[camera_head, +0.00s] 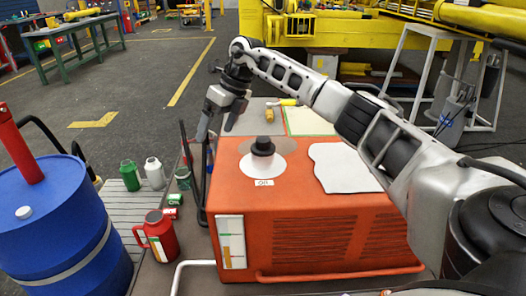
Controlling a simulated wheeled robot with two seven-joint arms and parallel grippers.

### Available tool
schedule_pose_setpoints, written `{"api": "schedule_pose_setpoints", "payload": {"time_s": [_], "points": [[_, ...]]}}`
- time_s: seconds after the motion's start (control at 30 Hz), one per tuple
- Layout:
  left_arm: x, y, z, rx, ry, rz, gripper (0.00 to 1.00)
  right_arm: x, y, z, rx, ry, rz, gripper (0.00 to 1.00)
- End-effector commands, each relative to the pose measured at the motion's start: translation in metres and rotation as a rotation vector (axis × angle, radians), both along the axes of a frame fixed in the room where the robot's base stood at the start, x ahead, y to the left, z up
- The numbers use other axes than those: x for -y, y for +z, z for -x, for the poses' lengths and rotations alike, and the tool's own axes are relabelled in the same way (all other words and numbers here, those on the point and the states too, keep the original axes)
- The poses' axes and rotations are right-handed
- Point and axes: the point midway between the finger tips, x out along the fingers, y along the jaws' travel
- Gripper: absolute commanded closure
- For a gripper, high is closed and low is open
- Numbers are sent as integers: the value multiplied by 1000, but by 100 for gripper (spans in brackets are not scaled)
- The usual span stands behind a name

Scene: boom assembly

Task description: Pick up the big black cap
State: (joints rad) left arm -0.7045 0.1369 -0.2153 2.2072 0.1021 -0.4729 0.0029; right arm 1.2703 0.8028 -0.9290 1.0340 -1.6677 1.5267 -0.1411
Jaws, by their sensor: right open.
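The big black cap (263,146) stands upright on a pale round patch (268,165) on top of the orange machine (315,210). A small label (264,182) lies just in front of it. My right gripper (218,128) hangs from the arm that comes in from the right. It is open and empty, with its fingers pointing down. In the picture it is to the left of the cap and a little higher, apart from it. My left gripper is not in view.
A white sheet (342,168) lies on the machine to the right of the cap. A blue drum (62,228) stands at the left. A red jug (160,236), a green bottle (130,175) and a white bottle (154,172) stand between drum and machine. Black hoses (190,165) rise at the machine's left edge.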

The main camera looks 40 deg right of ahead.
Motion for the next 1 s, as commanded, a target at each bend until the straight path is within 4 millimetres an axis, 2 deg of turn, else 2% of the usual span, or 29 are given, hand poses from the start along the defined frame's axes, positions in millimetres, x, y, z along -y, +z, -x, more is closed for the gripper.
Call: {"api": "schedule_pose_setpoints", "payload": {"time_s": [0.03,0.1,0.2,0.3,0.43,0.7,0.8,1.0], "points": [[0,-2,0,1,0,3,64,39,22,4,-16,-53,85,11],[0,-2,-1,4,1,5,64,79,43,16,-55,-115,176,11],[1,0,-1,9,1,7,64,115,65,31,-100,-181,250,11],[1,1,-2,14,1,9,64,131,71,40,-126,-214,282,11],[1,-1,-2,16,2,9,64,135,56,41,-136,-221,292,11],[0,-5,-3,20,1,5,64,132,-2,32,-135,-219,288,11],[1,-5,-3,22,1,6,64,132,-17,29,-133,-218,288,11],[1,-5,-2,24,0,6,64,131,-30,27,-130,-218,287,11]]}}
